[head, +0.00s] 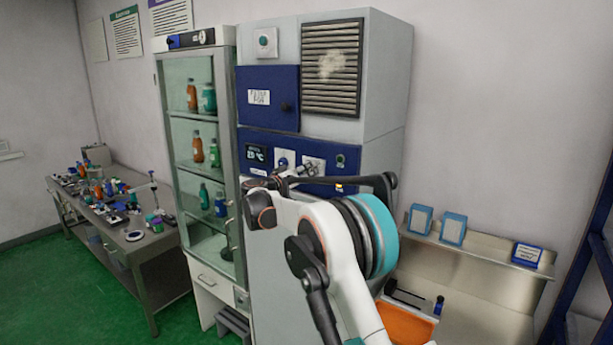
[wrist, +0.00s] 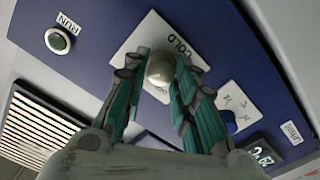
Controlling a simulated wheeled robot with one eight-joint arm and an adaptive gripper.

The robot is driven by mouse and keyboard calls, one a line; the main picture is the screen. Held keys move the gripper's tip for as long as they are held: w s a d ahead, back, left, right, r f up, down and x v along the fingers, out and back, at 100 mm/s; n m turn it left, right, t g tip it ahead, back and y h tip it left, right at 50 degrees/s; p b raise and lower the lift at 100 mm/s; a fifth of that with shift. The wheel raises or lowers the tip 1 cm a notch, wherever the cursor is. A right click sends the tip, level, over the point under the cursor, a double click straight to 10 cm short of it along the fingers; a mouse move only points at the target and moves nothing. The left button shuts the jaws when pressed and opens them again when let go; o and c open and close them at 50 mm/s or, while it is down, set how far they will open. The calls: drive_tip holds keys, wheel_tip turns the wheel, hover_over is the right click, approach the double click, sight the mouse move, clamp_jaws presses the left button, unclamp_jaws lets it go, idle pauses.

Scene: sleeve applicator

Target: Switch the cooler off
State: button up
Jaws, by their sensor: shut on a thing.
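The cooler (head: 385,90) is the tall grey cabinet in the middle of the head view, with a blue control panel (head: 300,150) across its front. In the wrist view, a round pale knob (wrist: 160,66) stands on a white plate (wrist: 143,35) marked COLD. My gripper (wrist: 159,76) has its teal-and-grey fingers shut on this knob, one on each side. In the head view my gripper (head: 306,169) is at the panel, and my arm hides part of it. A round green button or lamp (wrist: 58,41) marked RUN is beside the knob. The display (head: 256,154) reads about 20 °C.
A second white plate (wrist: 235,103) sits close to the gripped knob. A glass cabinet (head: 203,150) with bottles stands left of the cooler. A cluttered bench (head: 150,240) is at far left. A steel shelf (head: 480,250) with blue-framed cards is at right.

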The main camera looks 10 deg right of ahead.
drive_tip(key=shift+a+f+n+b, duration=0.1)
drive_tip(key=shift+n+b, duration=1.4)
drive_tip(key=shift+n, duration=2.4)
drive_tip(key=shift+f+n+b, duration=0.1)
drive_tip(key=shift+n+b, duration=1.4)
drive_tip(key=shift+n, duration=2.4)
drive_tip(key=o, duration=1.1)
drive_tip(key=shift+c, duration=0.2)
drive_tip(key=shift+a, duration=0.1)
drive_tip(key=v, duration=1.1)
drive_tip(key=shift+s+a, duration=0.25)
drive_tip(key=shift+s, duration=0.05)
